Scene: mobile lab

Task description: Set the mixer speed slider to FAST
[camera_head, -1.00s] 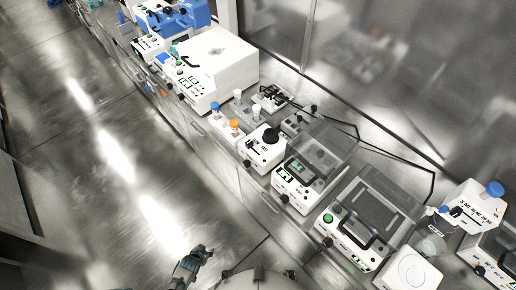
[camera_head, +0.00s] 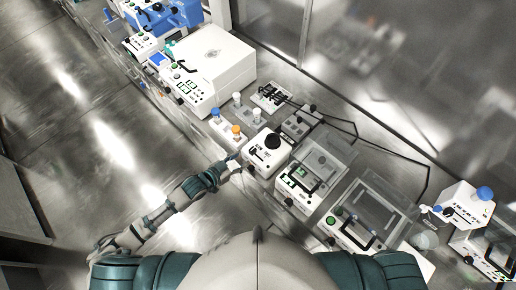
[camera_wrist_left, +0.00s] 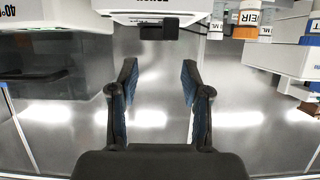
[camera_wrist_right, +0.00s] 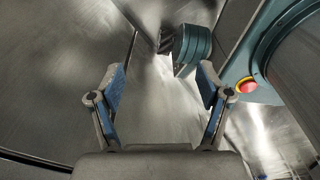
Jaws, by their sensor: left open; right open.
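The mixer (camera_head: 265,152) is a small white box with a round black top, on the bench in the middle of the head view. Its white front (camera_wrist_left: 150,8) fills the top of the left wrist view, with cut-off lettering. A black slider knob (camera_wrist_left: 158,32) stands out below that front; its setting is not readable. My left gripper (camera_head: 236,158) is just left of the mixer at the bench's front edge. In the left wrist view my left gripper (camera_wrist_left: 159,82) is open and empty, apart from the knob. My right gripper (camera_wrist_right: 162,82) is open and empty, low beside my body.
Tubes with blue and orange caps (camera_head: 236,130) stand left of the mixer. A white device with a clear lid (camera_head: 318,165) is close on its right. A large white machine (camera_head: 212,62) stands farther left. Open floor (camera_head: 110,150) lies in front of the bench.

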